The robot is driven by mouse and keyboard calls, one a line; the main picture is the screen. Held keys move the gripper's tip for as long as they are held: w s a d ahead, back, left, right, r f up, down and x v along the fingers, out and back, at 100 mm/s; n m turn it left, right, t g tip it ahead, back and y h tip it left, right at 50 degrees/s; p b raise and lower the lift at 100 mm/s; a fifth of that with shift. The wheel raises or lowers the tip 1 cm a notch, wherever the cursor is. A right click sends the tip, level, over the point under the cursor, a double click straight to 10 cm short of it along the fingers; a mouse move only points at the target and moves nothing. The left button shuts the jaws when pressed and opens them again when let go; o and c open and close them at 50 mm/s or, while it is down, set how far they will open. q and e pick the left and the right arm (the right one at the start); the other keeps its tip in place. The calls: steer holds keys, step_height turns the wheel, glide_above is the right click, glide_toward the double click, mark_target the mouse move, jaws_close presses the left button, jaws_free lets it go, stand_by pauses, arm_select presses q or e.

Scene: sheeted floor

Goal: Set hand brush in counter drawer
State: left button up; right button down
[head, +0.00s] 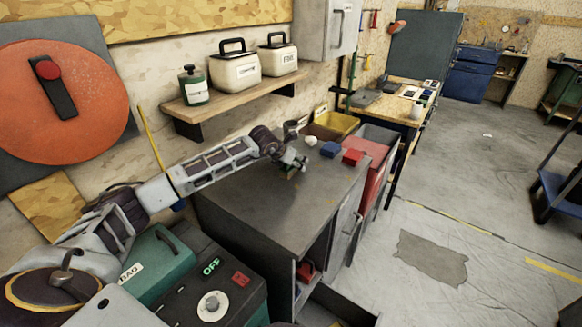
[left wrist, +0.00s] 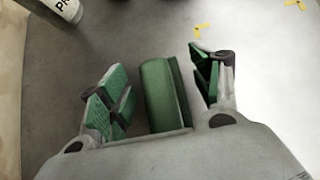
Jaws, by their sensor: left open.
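My left gripper (head: 292,168) is low over the grey counter top (head: 305,205), with its arm reaching in from the left. In the left wrist view my left gripper (left wrist: 163,90) is open, its green-padded fingers apart. A long green piece, seemingly the hand brush (left wrist: 163,95), lies between the fingers with gaps on both sides; its lower end is hidden by the gripper body. In the head view it is not clearly told from the gripper. A dark open drawer (head: 343,306) juts from the counter's lower front. My right gripper is not in view.
A blue block (head: 330,149), a red block (head: 352,157) and a small white item (head: 311,141) stand at the counter's back. A shelf (head: 236,103) with containers hangs above. A green case (head: 160,262) is near left. Open floor lies right.

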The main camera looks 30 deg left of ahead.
arm_select(q)
steer(key=shift+w+f, duration=0.2)
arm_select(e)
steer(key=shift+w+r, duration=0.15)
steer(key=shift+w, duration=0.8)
arm_select(q)
steer(key=c, duration=1.3)
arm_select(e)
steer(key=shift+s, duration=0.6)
arm_select(q)
steer(key=shift+o, duration=0.2)
steer(key=shift+r, duration=0.15)
step_height(320, 180, up, 10)
steer(key=shift+f, duration=0.15)
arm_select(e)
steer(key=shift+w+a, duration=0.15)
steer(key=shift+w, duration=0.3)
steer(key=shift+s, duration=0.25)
